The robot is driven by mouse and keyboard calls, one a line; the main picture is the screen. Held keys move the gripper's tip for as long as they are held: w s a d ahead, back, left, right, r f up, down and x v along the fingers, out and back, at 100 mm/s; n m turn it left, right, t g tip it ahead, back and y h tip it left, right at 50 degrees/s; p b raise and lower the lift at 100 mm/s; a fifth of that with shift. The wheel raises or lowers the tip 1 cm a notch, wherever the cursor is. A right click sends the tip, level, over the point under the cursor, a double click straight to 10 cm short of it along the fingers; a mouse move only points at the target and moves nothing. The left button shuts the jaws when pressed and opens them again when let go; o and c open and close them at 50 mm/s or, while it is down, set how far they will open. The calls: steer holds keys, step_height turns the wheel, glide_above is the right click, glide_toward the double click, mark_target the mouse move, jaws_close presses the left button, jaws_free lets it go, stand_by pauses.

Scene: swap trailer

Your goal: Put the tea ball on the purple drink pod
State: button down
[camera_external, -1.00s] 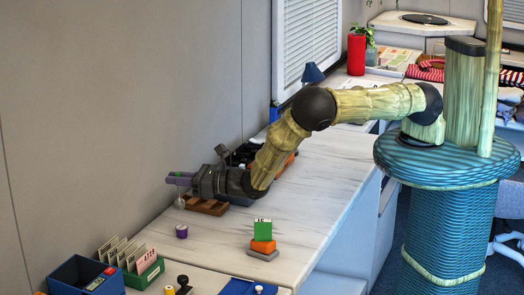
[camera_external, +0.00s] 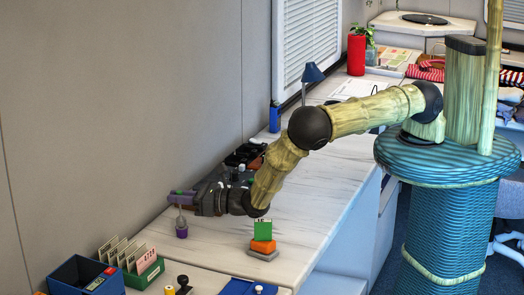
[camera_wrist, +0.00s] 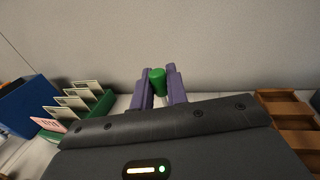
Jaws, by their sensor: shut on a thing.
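My gripper (camera_external: 181,194) has purple fingers and is shut on the green-topped handle of the tea ball. In the wrist view the green handle end (camera_wrist: 157,80) sits between the two fingers. The tea ball (camera_external: 181,221) hangs below the fingers, small and pale grey, in the external view. The purple drink pod (camera_external: 182,233) stands upright on the counter directly under the ball. The ball is at the pod's top; whether they touch is too small to tell. Neither pod nor ball shows in the wrist view.
A green card holder (camera_external: 150,275) and a blue bin (camera_external: 72,277) stand at the front left. A stack with an orange block (camera_external: 263,246) and a green card is to the right. A brown wooden tray (camera_wrist: 290,118) lies right of my gripper. The wall is close behind.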

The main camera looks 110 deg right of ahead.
steer(key=shift+f, duration=0.1)
steer(key=c, duration=1.4)
jaws_free()
steer(key=b+v, duration=0.1)
steer(key=v, duration=0.6)
steer(key=shift+s+a, duration=0.1)
steer(key=shift+s, duration=0.15)
